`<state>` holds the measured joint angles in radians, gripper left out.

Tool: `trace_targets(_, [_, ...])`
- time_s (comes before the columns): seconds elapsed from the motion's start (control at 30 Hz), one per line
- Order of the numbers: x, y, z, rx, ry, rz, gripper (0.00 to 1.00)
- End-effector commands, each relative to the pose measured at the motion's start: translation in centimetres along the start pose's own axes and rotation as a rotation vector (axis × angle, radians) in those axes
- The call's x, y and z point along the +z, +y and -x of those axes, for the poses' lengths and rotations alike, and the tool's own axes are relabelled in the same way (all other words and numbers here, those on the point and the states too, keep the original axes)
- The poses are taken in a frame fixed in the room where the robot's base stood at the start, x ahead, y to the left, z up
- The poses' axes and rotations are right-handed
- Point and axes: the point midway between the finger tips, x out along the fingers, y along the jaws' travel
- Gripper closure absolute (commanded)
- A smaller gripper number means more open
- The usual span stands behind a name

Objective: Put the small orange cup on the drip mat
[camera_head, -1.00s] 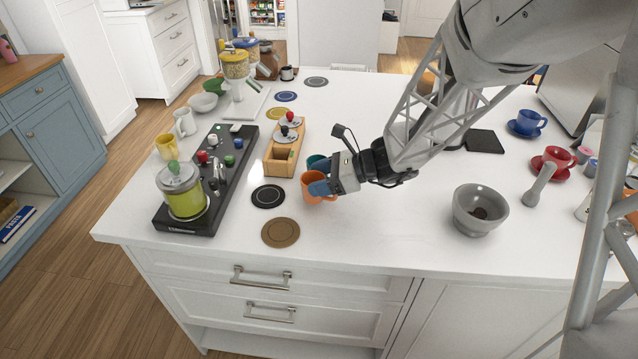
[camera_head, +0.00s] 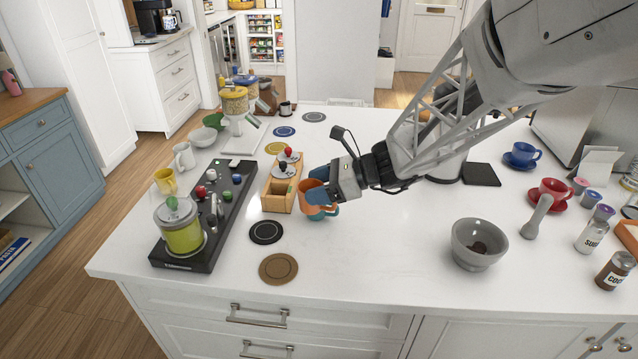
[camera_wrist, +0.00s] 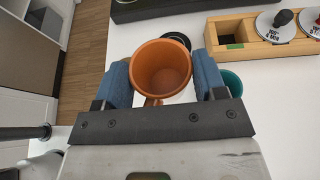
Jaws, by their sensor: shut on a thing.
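The small orange cup (camera_head: 313,197) is between the blue finger pads of my gripper (camera_head: 318,184), which is shut on it. The wrist view shows the cup (camera_wrist: 161,68) upright and empty, its handle towards the palm. A teal cup (camera_head: 331,211) is partly hidden behind it; it also shows beside the right finger in the wrist view (camera_wrist: 233,82). Round mats lie on the counter: black (camera_head: 266,232), brown (camera_head: 278,269), yellow (camera_head: 275,148), blue (camera_head: 284,131) and grey (camera_head: 314,117). I cannot tell which is the drip mat.
A wooden box (camera_head: 279,202) stands just left of my gripper. Further left is a black machine (camera_head: 222,215) with a green-filled jar. A grey bowl (camera_head: 478,245) stands to the right. The counter between the brown mat and the bowl is clear.

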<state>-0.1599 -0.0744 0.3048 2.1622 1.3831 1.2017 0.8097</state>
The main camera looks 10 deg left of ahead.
Motion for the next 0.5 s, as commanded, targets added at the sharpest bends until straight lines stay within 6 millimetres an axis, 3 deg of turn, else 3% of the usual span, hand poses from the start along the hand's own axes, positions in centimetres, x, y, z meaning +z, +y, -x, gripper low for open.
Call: trace_targets(0.5, [-0.05,0.76,-0.39,-0.002,-0.001,0.000,0.62])
